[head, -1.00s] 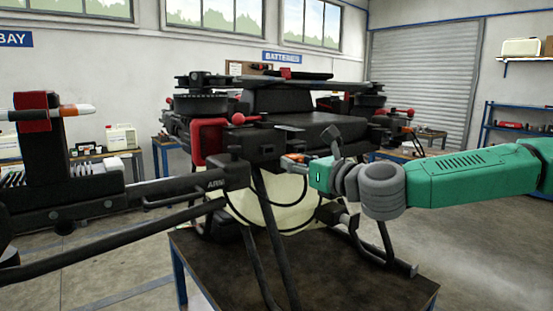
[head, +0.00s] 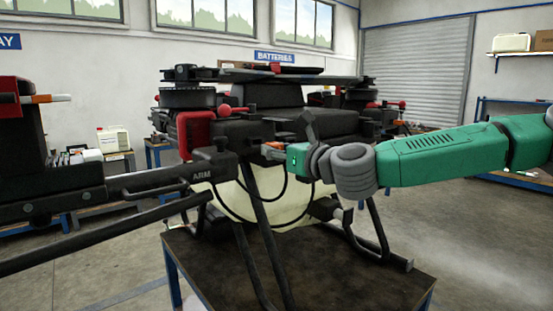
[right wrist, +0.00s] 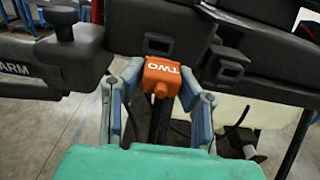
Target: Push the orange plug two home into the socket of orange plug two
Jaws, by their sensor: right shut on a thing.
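The orange plug (right wrist: 161,76), marked TWO, sits between the two grey-blue fingers of my right gripper (right wrist: 162,88) in the right wrist view. The gripper is shut on it. In the head view my right gripper (head: 275,152) is at the drone's side, and the plug (head: 272,145) shows as a small orange patch just right of the drone's arm joint. The plug's front end faces the dark drone body (right wrist: 190,25). Its socket is hidden behind it, and I cannot tell whether the plug has entered it. My left gripper is not in view.
The folding drone arm (head: 150,185) marked ARM extends left of the plug. A dark square opening (right wrist: 232,72) shows right of the plug. Black cables (head: 245,215) hang beside the pale tank (head: 275,195). The drone stands on a dark table (head: 345,270).

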